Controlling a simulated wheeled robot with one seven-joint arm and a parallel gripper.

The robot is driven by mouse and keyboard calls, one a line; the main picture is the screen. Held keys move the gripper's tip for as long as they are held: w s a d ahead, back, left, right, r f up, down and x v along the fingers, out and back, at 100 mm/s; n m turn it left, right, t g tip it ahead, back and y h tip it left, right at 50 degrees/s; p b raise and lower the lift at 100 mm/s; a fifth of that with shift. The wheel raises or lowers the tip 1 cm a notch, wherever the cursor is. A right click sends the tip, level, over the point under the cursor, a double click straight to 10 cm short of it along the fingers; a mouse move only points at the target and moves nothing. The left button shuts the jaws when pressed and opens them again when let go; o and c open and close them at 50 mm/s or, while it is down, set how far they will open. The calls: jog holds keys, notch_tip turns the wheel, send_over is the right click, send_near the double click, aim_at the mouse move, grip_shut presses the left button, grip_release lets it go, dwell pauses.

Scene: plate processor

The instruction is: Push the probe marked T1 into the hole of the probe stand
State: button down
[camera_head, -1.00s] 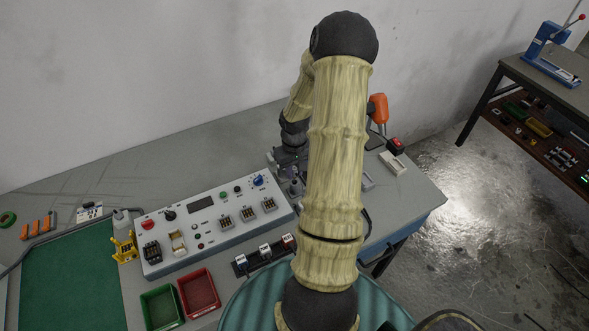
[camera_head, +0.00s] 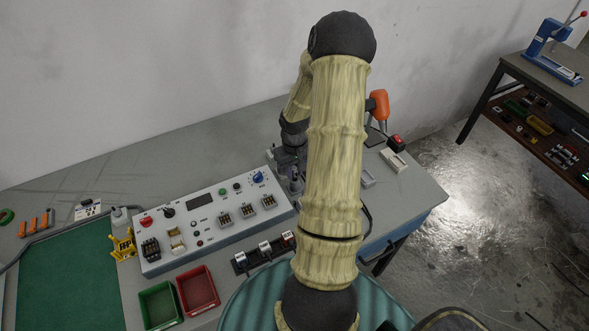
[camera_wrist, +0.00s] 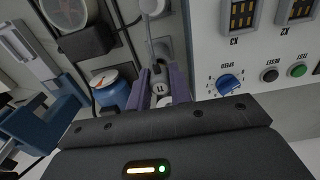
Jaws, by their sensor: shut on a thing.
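In the wrist view my gripper (camera_wrist: 158,92) has its two purple fingers closed around a probe with a round pale cap marked T1 (camera_wrist: 159,87). A cable runs up from the probe. A grey block (camera_wrist: 164,46) lies just beyond the fingertips; I cannot tell whether it is the probe stand. The probe's lower end and the stand's hole are hidden. In the head view my arm covers most of the gripper, which is beside the right end of the control panel (camera_head: 188,238).
The panel's blue knob (camera_wrist: 228,84) is close right of the fingers.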

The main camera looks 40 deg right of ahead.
jog(key=shift+f, duration=0.2)
jog(key=c, duration=1.2)
grip_release()
jog(key=shift+r, duration=0.1)
notch_tip(320, 180, up, 17)
jog(key=shift+r+b, duration=0.15)
jog(key=shift+b, duration=0.2)
